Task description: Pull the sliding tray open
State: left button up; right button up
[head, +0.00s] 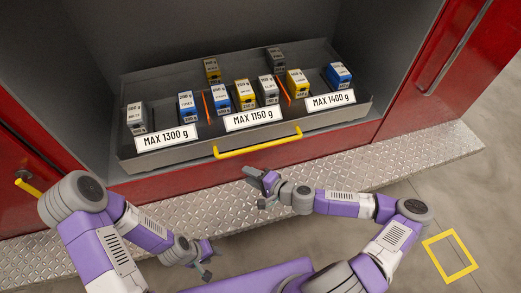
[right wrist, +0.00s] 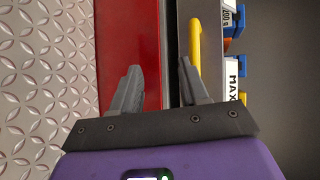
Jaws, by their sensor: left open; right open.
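The grey sliding tray (head: 190,153) sits in the red compartment with several weight blocks and three MAX labels on it. A yellow bar handle (head: 258,145) runs along its front edge. In the right wrist view the handle (right wrist: 195,50) stands just beyond the right-hand finger. My right gripper (head: 259,188) is open and empty, just in front of and below the handle, apart from it in the head view. Its two fingers also show in the right wrist view (right wrist: 162,90). My left gripper (head: 207,262) is open and empty at the lower left, away from the tray.
A diamond-plate step (head: 410,160) runs along the bumper below the compartment. Red doors flank the opening, the right one (head: 440,65) with a long handle. A yellow square (head: 450,255) is marked on the floor at right. Space before the tray is free except for my arms.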

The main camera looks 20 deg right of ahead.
aim_at(260, 147)
jog(key=w+d+r+m+t+h, duration=0.2)
jog(key=w+d+r+m+t, duration=0.15)
jog(key=d, duration=0.55)
jog(key=shift+n, duration=0.45)
jog(key=b+x, duration=0.2)
jog(key=x, duration=0.5)
jog(key=shift+w+f+b, duration=0.2)
jog(key=shift+f+b, duration=0.05)
jog(key=shift+b, duration=0.05)
grip_shut()
